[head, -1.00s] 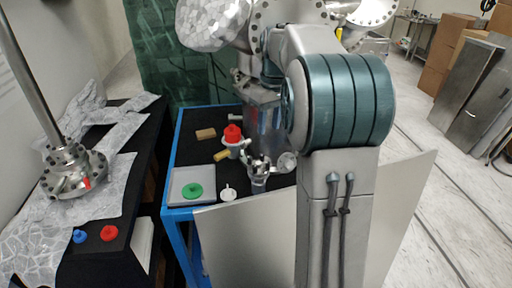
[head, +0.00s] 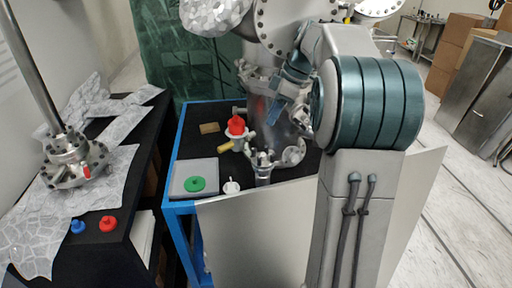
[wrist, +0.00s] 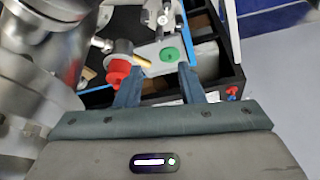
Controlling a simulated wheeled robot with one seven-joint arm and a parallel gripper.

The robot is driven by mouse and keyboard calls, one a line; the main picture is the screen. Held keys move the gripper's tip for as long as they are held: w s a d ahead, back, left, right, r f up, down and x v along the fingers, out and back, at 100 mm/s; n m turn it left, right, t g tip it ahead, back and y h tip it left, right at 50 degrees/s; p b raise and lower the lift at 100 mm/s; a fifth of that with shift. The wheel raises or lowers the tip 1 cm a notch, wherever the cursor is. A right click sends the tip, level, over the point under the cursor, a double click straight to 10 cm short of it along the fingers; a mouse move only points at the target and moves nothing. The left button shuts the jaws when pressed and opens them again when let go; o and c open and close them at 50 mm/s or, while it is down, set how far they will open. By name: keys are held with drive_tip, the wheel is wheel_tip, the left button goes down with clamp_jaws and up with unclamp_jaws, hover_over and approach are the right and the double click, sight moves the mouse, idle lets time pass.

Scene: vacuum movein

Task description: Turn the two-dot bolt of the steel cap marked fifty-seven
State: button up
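No marking fifty-seven and no two-dot bolt can be read in either view, so I cannot tell which steel part is the cap. A flanged steel fitting (head: 263,160) stands on the blue-framed cart, and a steel flange with bolts (head: 75,160) sits on the black bench at left. My gripper (wrist: 159,72) is open and empty in the wrist view, its two teal fingers apart. Beyond them lie the green knobbed disc (wrist: 169,54) and the red-topped valve (wrist: 118,70).
The cart (head: 178,150) holds a grey tray (head: 180,186) with the green disc, a white knobbed part (head: 231,187) and a tan block (head: 209,128). The large steel chamber (head: 290,35) stands close behind my arm.

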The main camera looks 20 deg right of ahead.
sight(254, 149)
drive_tip(key=x, duration=1.3)
drive_tip(key=shift+b, duration=0.35)
clamp_jaws()
